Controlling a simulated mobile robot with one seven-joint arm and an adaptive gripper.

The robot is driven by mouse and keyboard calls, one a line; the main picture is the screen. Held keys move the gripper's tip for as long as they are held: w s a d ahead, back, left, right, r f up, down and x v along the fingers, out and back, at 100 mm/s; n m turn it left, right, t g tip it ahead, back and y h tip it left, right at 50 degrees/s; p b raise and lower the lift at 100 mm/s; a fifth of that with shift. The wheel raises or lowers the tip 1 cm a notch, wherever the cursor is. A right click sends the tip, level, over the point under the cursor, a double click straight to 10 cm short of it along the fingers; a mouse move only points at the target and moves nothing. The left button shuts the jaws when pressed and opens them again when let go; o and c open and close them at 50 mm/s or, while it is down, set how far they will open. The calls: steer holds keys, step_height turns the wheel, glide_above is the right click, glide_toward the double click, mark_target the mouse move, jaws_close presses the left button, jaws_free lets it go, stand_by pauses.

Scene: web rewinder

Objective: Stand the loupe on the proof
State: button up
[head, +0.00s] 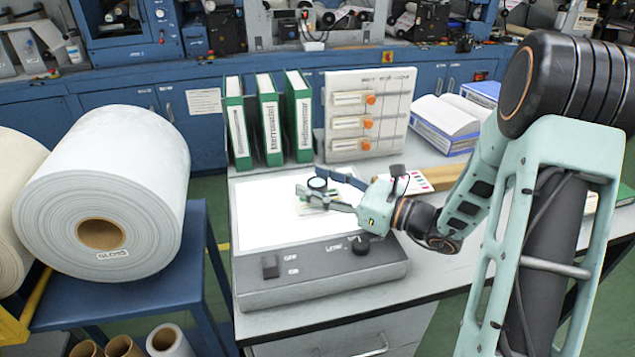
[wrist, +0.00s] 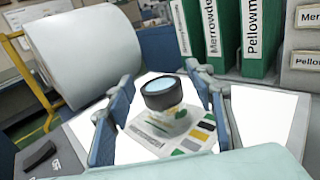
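The loupe (head: 318,184) is a small black-rimmed lens on a clear lower body. In the wrist view the loupe (wrist: 162,94) looks upright over the proof (wrist: 190,137), a printed sheet with colour patches. The proof (head: 305,208) lies on the lit light table (head: 262,215) and is partly hidden by my gripper in the head view. My gripper (head: 309,182) is open, one finger on each side of the loupe. In the wrist view my gripper (wrist: 162,82) shows gaps between both fingers and the rim. Contact at the loupe's base is hard to make out.
Green binders (head: 268,120) and a rack with orange knobs (head: 368,115) stand behind the light table. A control panel with a switch and knob (head: 320,272) runs along its front. A large white roll (head: 105,195) rests on a blue stand at left.

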steer(key=shift+r, duration=0.25)
steer(key=v, duration=1.2)
steer(key=shift+p, duration=0.3)
